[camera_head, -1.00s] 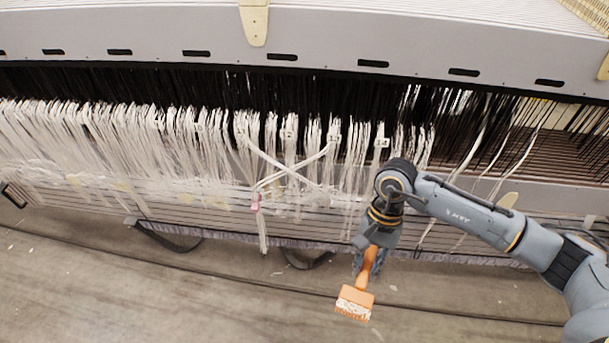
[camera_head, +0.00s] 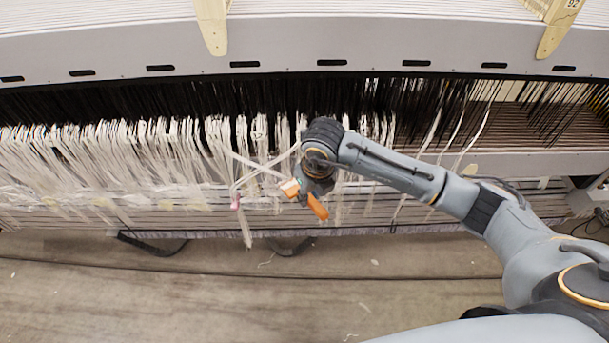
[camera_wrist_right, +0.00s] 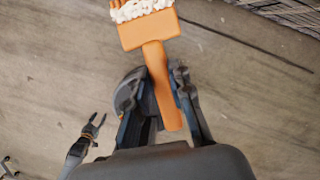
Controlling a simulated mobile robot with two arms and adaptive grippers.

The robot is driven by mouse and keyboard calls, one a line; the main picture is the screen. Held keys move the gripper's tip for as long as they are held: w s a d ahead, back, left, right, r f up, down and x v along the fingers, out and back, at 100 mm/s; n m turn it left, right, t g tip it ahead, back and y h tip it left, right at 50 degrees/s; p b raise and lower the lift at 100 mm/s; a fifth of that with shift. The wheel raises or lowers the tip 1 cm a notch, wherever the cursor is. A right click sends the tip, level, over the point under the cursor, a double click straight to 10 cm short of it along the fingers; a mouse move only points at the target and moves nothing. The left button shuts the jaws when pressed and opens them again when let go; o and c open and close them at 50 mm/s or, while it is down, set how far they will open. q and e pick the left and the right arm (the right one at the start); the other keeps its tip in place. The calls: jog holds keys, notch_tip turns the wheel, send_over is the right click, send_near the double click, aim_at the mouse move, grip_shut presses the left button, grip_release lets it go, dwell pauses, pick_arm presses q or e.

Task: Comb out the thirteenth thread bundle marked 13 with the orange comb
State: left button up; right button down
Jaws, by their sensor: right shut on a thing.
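The orange comb (camera_head: 318,207) is in my right gripper (camera_head: 308,194), beside the lower part of the white thread bundles (camera_head: 170,150). In the right wrist view the comb's orange head (camera_wrist_right: 148,31) has white bristles or fibre along its far edge, and its handle (camera_wrist_right: 158,80) lies between the shut fingers of my right gripper (camera_wrist_right: 155,92). The number tags are too small to read, so I cannot tell which bundle is 13. My right arm hides some bundles.
A grey loom beam (camera_head: 290,45) with dark slots runs across the back. Black threads hang beneath it. Two pale strips cross near a pink clip (camera_head: 235,203). Dark straps (camera_head: 152,246) hang at the loom's lower edge. The floor (camera_head: 200,290) in front is mostly clear.

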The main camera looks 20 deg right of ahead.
jog(key=m, duration=0.1)
jog(key=w+r+m, duration=0.1)
jog(key=m, duration=0.1)
jog(key=w+r+m+h+p, duration=0.1)
jog(key=m, duration=0.1)
jog(key=shift+w+a, duration=0.2)
jog(key=shift+a, duration=0.05)
jog(key=shift+w+m+g, duration=0.25)
jog(key=shift+m+g, duration=0.05)
jog(key=shift+m, duration=0.3)
jog(key=shift+w+d+b, duration=0.2)
jog(key=shift+w+b, duration=0.15)
jog(key=shift+w, duration=0.15)
jog(key=w+b, duration=0.1)
jog(key=w, duration=0.1)
jog(key=w+d+b, duration=0.1)
jog(key=w, duration=0.1)
jog(key=shift+w+d, duration=0.15)
jog(key=shift+w, duration=0.25)
jog(key=shift+w+d+b, duration=0.2)
jog(key=shift+w+b, duration=0.2)
jog(key=shift+w, duration=0.3)
jog(key=shift+w+d+b, duration=0.1)
jog(key=shift+w+b, duration=0.25)
